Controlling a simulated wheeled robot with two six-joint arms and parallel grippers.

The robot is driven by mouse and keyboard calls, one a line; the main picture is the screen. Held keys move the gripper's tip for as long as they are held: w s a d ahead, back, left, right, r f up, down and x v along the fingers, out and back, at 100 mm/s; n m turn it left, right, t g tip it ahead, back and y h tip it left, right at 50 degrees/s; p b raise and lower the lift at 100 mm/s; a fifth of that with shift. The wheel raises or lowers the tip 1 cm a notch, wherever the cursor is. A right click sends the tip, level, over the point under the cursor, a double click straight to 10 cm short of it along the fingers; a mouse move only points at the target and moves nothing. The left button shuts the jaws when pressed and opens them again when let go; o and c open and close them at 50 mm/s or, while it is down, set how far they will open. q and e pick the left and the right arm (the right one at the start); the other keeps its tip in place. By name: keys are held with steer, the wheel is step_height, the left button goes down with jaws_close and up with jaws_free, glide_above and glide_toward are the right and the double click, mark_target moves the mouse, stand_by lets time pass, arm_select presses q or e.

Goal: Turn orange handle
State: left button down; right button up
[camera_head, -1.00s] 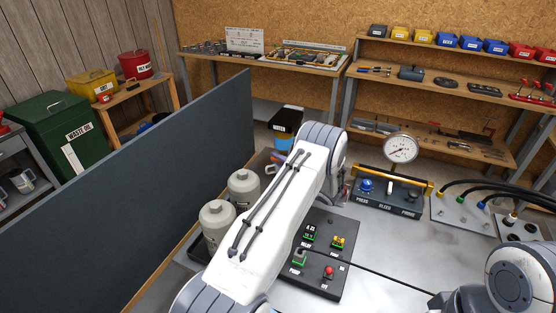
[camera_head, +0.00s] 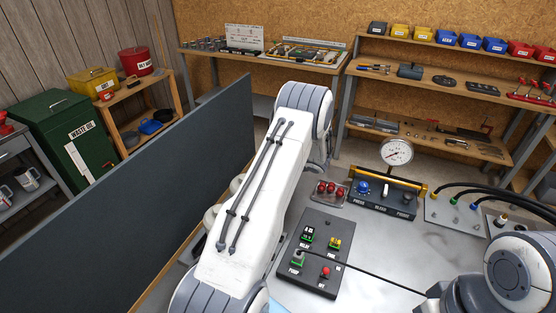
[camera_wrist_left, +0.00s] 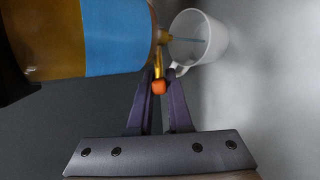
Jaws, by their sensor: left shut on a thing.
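In the left wrist view, my left gripper (camera_wrist_left: 158,95) is shut on a small orange handle (camera_wrist_left: 158,87). The handle joins a brass tap (camera_wrist_left: 163,38) on an amber container (camera_wrist_left: 50,45) with a blue label (camera_wrist_left: 110,38). A white mug (camera_wrist_left: 213,40) has its mouth by the tap outlet, and a thin bluish streak runs from the outlet into it. In the head view my left arm hides the gripper, handle, container and mug. My right gripper is out of view; only part of my right arm shows at lower right.
A dark divider panel (camera_head: 130,200) stands left of my left arm. On the bench are a switch panel (camera_head: 315,265), a tray with red pieces (camera_head: 330,192) and a gauge unit (camera_head: 385,195). Shelves (camera_head: 440,88) with bins stand behind.

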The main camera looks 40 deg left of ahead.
arm_select(q)
steer(key=shift+h, duration=0.4)
steer(key=c, duration=0.8)
jaws_free()
steer(key=shift+c, duration=0.2)
steer(key=b+v, duration=0.2)
steer(key=v, duration=0.8)
steer(key=shift+d+r, duration=0.15)
steer(key=shift+d, duration=0.05)
